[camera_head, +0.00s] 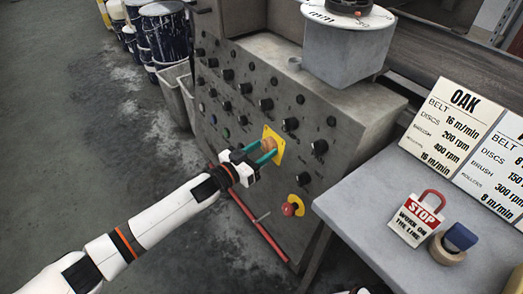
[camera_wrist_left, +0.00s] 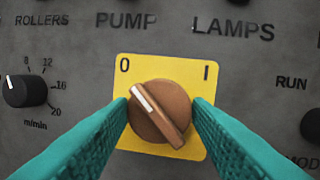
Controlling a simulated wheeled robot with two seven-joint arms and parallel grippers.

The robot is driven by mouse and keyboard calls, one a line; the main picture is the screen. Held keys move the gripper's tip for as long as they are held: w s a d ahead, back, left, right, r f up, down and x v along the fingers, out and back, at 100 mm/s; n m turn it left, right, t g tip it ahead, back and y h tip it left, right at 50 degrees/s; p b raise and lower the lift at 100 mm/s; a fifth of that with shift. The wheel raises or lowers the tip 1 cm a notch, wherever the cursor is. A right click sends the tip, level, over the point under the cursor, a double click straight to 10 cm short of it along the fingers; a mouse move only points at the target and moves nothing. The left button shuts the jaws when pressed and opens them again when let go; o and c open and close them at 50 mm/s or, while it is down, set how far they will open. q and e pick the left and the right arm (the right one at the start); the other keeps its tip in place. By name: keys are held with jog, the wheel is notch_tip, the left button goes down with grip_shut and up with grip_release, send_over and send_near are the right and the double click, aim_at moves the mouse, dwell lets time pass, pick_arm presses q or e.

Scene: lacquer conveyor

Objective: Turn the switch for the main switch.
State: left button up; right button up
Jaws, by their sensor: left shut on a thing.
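The main switch is a round orange-brown knob (camera_head: 269,144) on a yellow plate (camera_head: 275,153) on the grey control panel (camera_head: 238,62). In the left wrist view the knob (camera_wrist_left: 172,98) has a raised handle with a white mark pointing up and left, towards the "0" on the yellow plate (camera_wrist_left: 190,68); an "I" stands at the plate's upper right. My left gripper (camera_head: 262,152) is shut on the knob, with one teal finger on each side of it. The fingers (camera_wrist_left: 160,112) hide the plate's lower edges at left and right. My right gripper is not in view.
Several black knobs surround the switch, including the ROLLERS dial (camera_wrist_left: 28,90). A red emergency button (camera_head: 290,209) sits below right.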

pick_arm(q)
jog(key=shift+m, duration=0.3)
jog(key=m+h, duration=0.1)
jog(key=m, duration=0.4)
jog(key=shift+w+a+g, duration=0.1)
jog(key=shift+g, duration=0.2)
jog(key=m, duration=0.3)
jog(key=shift+g+h, duration=0.3)
jog(key=shift+g, duration=0.1)
jog(key=m+g, duration=0.1)
jog(key=m, duration=0.3)
jog(key=shift+w+a+f+m+h, duration=0.1)
jog(key=shift+m+h, duration=0.2)
jog(key=shift+m, duration=0.1)
jog(key=m, duration=0.2)
jog(key=m+g, duration=0.1)
jog(key=m, duration=0.1)
jog(key=shift+m+g, duration=0.3)
jog(key=shift+m, duration=0.1)
jog(key=shift+w+m, duration=0.1)
jog(key=shift+m, duration=1.1)
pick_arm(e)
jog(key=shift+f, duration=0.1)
